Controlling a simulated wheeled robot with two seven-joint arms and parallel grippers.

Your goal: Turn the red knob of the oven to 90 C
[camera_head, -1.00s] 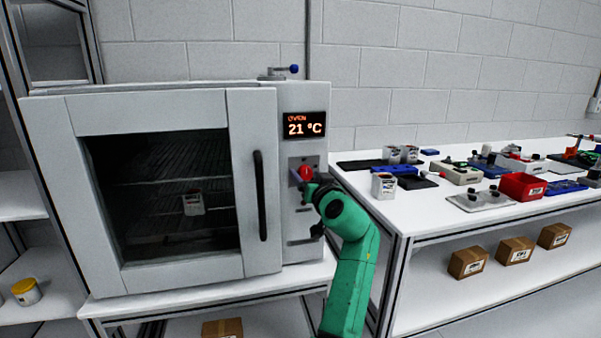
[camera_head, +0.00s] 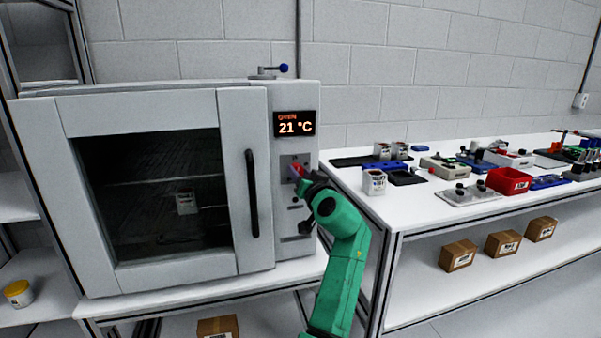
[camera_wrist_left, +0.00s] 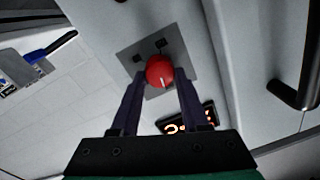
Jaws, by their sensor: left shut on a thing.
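The oven (camera_head: 252,110) stands at the left with its door shut and a container seen through the glass. Its display (camera_head: 295,123) reads 21 °C. The red knob (camera_wrist_left: 160,71) sits on a grey plate below the display and carries a white mark. In the head view the knob is mostly hidden by my left gripper (camera_head: 298,175). In the left wrist view the dark fingers of my left gripper (camera_wrist_left: 157,82) lie on either side of the knob and are shut on it. My right gripper is not in view.
The black door handle (camera_head: 252,193) is just left of my arm. A white bench (camera_head: 405,212) to the right holds cups, a red bin (camera_head: 508,181) and several devices. Cardboard boxes (camera_head: 458,255) stand on its lower shelf.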

